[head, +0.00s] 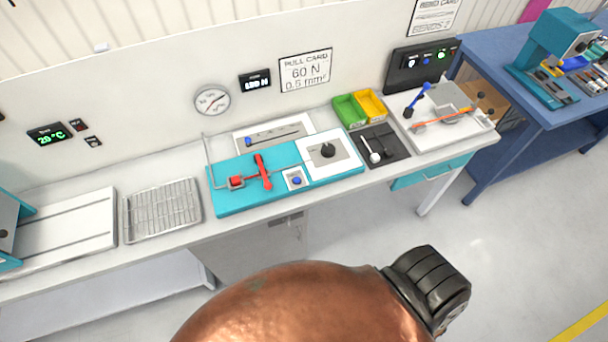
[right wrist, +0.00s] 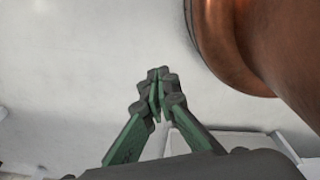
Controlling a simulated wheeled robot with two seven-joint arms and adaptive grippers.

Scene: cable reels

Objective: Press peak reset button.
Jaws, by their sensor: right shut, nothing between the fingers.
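A round blue button (head: 296,181) sits on a small white plate near the front edge of the teal pull-test fixture (head: 232,201) on the bench. No label on the button can be read. The fixture also carries a red lever (head: 263,172), a red block (head: 236,182) and a white panel with a black knob (head: 327,150). My right gripper (right wrist: 158,86) shows in the right wrist view with its fingers together, shut and empty, over a plain pale surface. It is apart from the button, which is not in that view. My left gripper is in neither view.
A wire rack (head: 161,209) stands left of the fixture. Green (head: 349,111) and yellow (head: 371,105) bins and a black pad with a white-knobbed lever (head: 374,155) stand right of it. A gauge (head: 212,100) and a small display (head: 255,81) are on the wall behind.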

